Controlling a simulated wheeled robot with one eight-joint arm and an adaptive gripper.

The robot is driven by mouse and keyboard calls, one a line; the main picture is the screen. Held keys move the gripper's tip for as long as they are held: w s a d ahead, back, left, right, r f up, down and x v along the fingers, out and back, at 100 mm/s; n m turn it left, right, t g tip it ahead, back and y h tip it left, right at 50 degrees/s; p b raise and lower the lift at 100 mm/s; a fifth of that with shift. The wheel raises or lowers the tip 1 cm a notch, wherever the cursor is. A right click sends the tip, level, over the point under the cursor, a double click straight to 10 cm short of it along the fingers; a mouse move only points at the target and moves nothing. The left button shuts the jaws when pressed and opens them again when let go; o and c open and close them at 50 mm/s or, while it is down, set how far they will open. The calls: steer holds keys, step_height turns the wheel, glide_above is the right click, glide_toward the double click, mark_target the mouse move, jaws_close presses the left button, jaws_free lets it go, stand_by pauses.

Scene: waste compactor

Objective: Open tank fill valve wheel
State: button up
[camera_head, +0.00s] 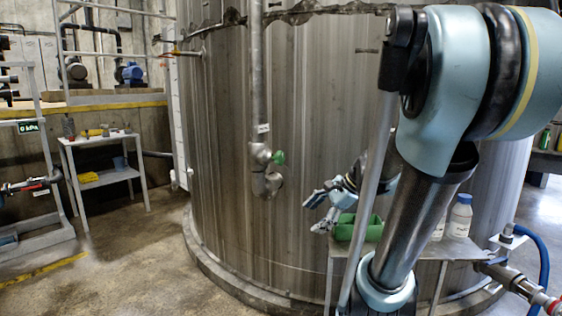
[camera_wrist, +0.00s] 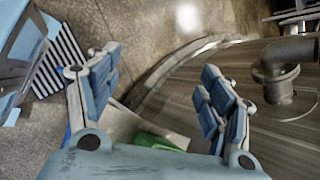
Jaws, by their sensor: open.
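A small green valve wheel (camera_head: 279,158) sits on a grey valve body on the vertical pipe (camera_head: 257,90) in front of the big steel tank (camera_head: 220,150). My gripper (camera_head: 312,214) is right of and below the wheel, apart from it, with its fingers pointing left. In the wrist view my gripper (camera_wrist: 160,78) is spread open with nothing between the fingers. That view shows a grey pipe fitting (camera_wrist: 283,75) right of the fingers; I cannot make out the green wheel there.
A side table holds a green bin (camera_head: 345,227) and white bottles (camera_head: 460,216) below my arm. The green bin also shows in the wrist view (camera_wrist: 160,142). A grey workbench (camera_head: 100,140) stands left. A blue hose (camera_head: 541,255) is at right. The floor left of the tank is clear.

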steer(key=w+a+r+m+t+y, duration=0.1)
steer(key=w+r+m+y, duration=0.15)
steer(key=w+m, duration=0.3)
steer(key=w+r+m+t+y, duration=0.1)
steer(key=w+r+m+y, duration=0.1)
steer(key=w+r+m, duration=0.3)
steer(key=m+t+y, duration=0.2)
steer(key=m+y, duration=0.3)
steer(key=m, duration=0.2)
glide_toward(282, 158)
steer(key=x, duration=1)
steer(key=shift+w+a+f, duration=0.1)
steer(key=shift+w+a, duration=0.15)
steer(key=shift+w, duration=0.15)
steer(key=c, duration=1.1)
